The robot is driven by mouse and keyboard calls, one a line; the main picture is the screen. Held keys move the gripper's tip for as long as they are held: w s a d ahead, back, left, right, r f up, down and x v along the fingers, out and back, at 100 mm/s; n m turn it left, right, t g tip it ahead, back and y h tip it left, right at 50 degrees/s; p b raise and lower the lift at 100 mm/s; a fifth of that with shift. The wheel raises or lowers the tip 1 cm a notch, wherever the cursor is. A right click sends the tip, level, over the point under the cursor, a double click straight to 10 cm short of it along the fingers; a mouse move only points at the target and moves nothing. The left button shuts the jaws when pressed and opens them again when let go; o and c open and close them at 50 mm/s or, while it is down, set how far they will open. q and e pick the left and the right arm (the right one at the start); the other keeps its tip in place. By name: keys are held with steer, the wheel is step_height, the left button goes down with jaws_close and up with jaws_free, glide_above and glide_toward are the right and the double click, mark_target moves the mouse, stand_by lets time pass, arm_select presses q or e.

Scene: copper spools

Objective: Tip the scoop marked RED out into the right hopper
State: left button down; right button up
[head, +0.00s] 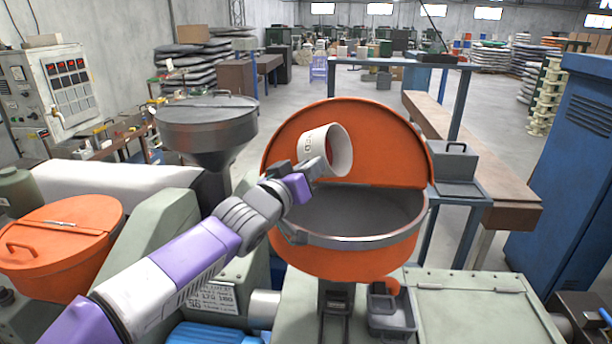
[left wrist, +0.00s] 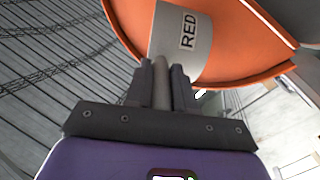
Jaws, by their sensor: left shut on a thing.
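The white scoop (head: 341,142) is tilted on its side above the open orange hopper (head: 330,258), its mouth facing right. Its RED label shows in the left wrist view (left wrist: 188,30). My left gripper (head: 308,165) is shut on the scoop's grey handle (left wrist: 162,85). A little red shows inside the scoop; how much it holds I cannot tell. The hopper's lid (head: 290,140) stands raised behind the scoop. The visible inside of the hopper is grey, and its bottom is hidden. My right gripper is not in view.
A second orange hopper (head: 60,240) with its lid shut stands at the left. A grey lidded hopper (head: 207,128) stands behind my left arm. A blue cabinet (head: 565,170) is at the right. Small grey bins (head: 390,318) sit in front of the open hopper.

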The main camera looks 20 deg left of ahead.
arm_select(q)
steer(key=d+f+m+b, duration=0.1)
steer(key=m+b, duration=0.1)
steer(key=f+m+b, duration=0.1)
steer(key=m+b, duration=0.1)
steer(key=shift+s+d+f, duration=0.15)
steer(key=shift+d, duration=0.2)
steer(key=shift+s+d+f+m+h+b, duration=0.1)
steer(key=shift+d+f+m+b, duration=0.3)
steer(key=shift+m+b, duration=0.35)
steer(key=shift+d+f+m+h+b, duration=0.1)
steer(key=shift+d+f+m+b, duration=0.3)
steer(key=shift+b, duration=0.6)
steer(key=shift+s+d+f+m+h+b, duration=0.1)
steer(key=shift+d+f+m+b, duration=0.05)
steer(key=shift+f+m+b, duration=0.55)
steer(key=shift+r, duration=0.2)
steer(key=shift+f, duration=0.1)
